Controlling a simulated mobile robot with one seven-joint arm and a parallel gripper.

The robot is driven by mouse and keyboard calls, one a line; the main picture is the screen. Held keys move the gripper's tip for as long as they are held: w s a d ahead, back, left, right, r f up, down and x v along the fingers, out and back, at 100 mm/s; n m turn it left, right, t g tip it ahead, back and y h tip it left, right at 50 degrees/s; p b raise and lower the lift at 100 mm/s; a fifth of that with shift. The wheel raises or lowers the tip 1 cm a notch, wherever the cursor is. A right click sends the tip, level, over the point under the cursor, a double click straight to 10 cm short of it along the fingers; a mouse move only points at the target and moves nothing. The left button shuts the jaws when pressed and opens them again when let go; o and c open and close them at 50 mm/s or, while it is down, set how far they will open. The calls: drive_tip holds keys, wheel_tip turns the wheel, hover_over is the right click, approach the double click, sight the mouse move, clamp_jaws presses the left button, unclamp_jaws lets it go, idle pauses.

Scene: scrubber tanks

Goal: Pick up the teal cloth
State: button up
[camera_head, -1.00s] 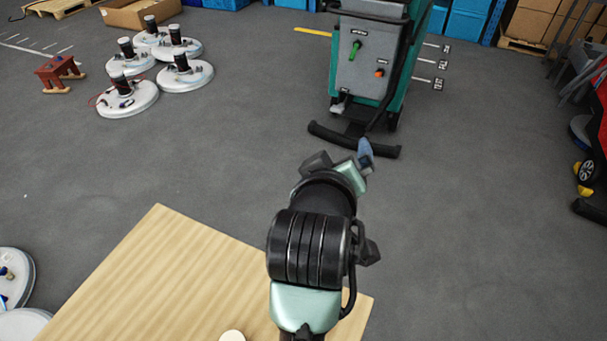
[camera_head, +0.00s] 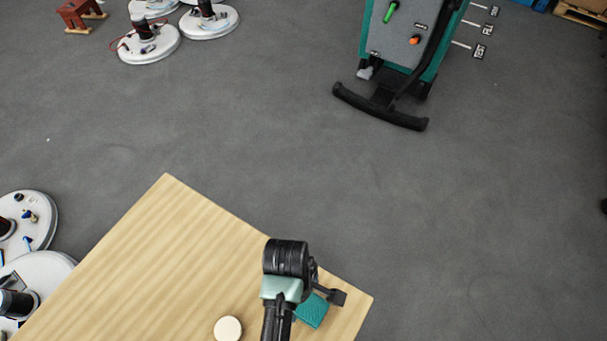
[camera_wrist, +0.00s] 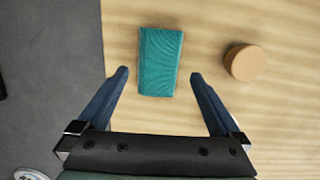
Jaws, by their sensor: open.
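The teal cloth (camera_wrist: 159,62) lies as a folded rectangle on the light wooden table. In the head view the cloth (camera_head: 312,311) is near the table's right corner, partly hidden by my arm. My gripper (camera_wrist: 158,75) is open in the wrist view, its two blue fingers spread wide. The cloth lies between and beyond the fingertips in that view, with bare wood showing on both sides, and nothing is held. In the head view the fingers are hidden behind my arm.
A teal floor scrubber (camera_head: 405,45) stands beyond the table. White round bases (camera_head: 150,45) stand on the floor at left.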

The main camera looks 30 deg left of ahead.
sight(303, 303)
drive_tip(key=shift+f, duration=2.7)
drive_tip(key=shift+c, duration=0.2)
drive_tip(key=c, duration=1)
drive_tip(key=shift+r+p, duration=0.3)
drive_tip(key=shift+r, duration=4.75)
drive_tip(key=shift+c, duration=0.2)
